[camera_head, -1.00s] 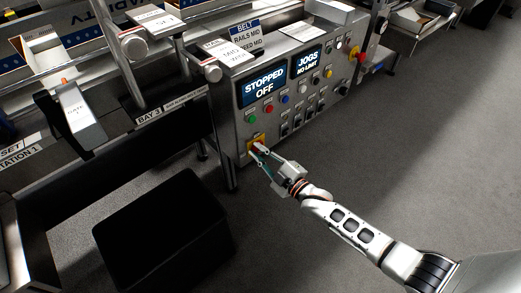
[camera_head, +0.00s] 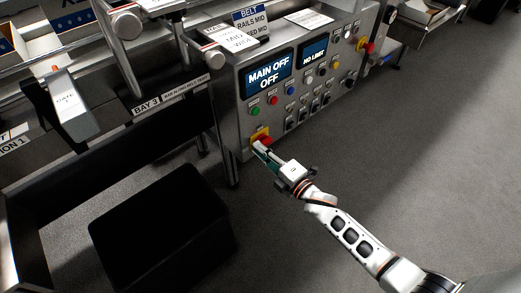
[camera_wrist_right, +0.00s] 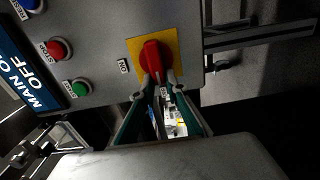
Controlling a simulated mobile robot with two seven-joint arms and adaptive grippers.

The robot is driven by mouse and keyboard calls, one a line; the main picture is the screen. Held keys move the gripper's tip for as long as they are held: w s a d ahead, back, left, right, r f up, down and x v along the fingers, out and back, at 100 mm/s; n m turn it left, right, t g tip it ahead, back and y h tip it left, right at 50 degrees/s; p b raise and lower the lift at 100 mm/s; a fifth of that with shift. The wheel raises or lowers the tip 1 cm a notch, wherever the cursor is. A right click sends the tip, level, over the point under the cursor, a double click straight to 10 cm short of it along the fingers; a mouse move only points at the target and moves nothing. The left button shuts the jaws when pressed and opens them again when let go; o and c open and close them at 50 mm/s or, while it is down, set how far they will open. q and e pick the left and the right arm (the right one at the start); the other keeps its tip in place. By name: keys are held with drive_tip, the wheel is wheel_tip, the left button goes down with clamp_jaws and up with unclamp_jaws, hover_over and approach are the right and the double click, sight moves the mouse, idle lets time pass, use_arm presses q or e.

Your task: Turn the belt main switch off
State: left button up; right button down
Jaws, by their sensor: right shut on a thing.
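The belt main switch (camera_head: 263,139) is a red rotary knob on a yellow plate, low at the left end of the control panel. It also shows in the right wrist view (camera_wrist_right: 151,57), with an "ON" label beside its plate. My right gripper (camera_head: 259,147) is at the switch, its fingers shut on the red knob. In the right wrist view its green-sided fingers (camera_wrist_right: 160,86) reach the knob's lower part. The panel's left display (camera_head: 266,77) reads "MAIN OFF" and "OFF". My left gripper is not in view.
Green, red and blue buttons (camera_head: 272,100) sit above the switch, with rows of small knobs to their right. Another red knob on yellow (camera_head: 367,46) is at the panel's far end. A black box (camera_head: 160,235) stands on the floor at left. Floor right of my arm is clear.

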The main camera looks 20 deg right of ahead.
drive_tip(key=shift+w+a+r, duration=0.15)
drive_tip(key=shift+r, duration=0.2)
drive_tip(key=c, duration=2)
unclamp_jaws()
drive_tip(key=shift+f, duration=0.1)
drive_tip(key=shift+a, duration=0.1)
drive_tip(key=shift+f, duration=0.1)
drive_tip(key=v, duration=1.2)
